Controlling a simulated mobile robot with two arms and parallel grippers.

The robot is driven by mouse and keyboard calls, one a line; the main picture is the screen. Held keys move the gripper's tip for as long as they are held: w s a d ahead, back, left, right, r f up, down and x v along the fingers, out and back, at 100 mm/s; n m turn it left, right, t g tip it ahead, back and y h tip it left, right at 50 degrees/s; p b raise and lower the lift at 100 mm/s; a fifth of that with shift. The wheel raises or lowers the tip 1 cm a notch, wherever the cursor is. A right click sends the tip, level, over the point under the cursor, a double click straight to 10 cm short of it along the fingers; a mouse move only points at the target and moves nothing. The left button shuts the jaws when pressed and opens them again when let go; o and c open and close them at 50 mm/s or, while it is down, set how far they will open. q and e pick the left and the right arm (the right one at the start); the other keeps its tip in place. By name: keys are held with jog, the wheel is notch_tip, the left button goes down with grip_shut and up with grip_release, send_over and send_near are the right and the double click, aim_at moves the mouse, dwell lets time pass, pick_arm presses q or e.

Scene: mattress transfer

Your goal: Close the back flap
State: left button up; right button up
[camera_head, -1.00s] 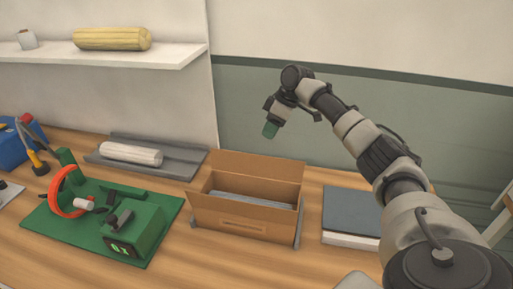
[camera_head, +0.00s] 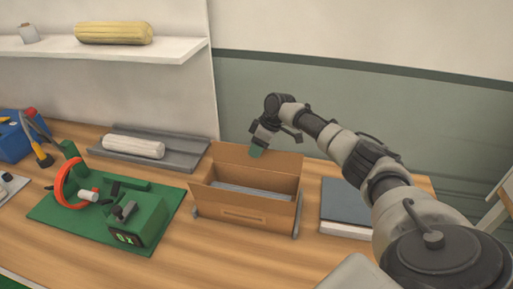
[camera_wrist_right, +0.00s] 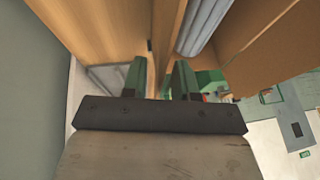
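The open cardboard box (camera_head: 243,215) stands on the wooden bench with a grey folded item (camera_head: 248,190) inside. Its back flap (camera_head: 285,162) stands upright along the far edge. My right gripper (camera_head: 257,151) points down at the flap's upper edge. In the right wrist view, the two green fingertips (camera_wrist_right: 160,80) are apart, with a cardboard edge (camera_wrist_right: 164,45) running between them. Gaps seem to show beside the cardboard, so the fingers look open around it. My left gripper is out of view.
A green fixture with an orange ring (camera_head: 73,186) stands left of the box. A grey tray (camera_head: 180,155) with a white roll lies behind it. A dark flat stack (camera_head: 345,205) lies right of the box. A shelf (camera_head: 130,48) hangs above.

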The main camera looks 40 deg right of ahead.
grip_shut()
jog(key=shift+s+a+r+t+h+p, duration=0.3)
jog(key=shift+t+h+p, duration=0.1)
jog(key=shift+p, duration=0.6)
jog(key=shift+s+a+f+n+t+h+p, duration=0.15)
jog(key=shift+s+a+n+t+h+p, duration=0.15)
jog(key=shift+a+t+h+p, duration=0.45)
jog(key=shift+s+a+f+n+t+h+p, duration=0.2)
jog(key=shift+s+t+h+p, duration=0.35)
jog(key=shift+p, duration=0.55)
jog(key=shift+s+a+f+n+t+h+p, duration=0.1)
jog(key=shift+s+a+n+t+h+p, duration=0.1)
jog(key=shift+a+t+h+p, duration=0.5)
jog(key=shift+d, duration=0.15)
jog(key=shift+f, duration=0.1)
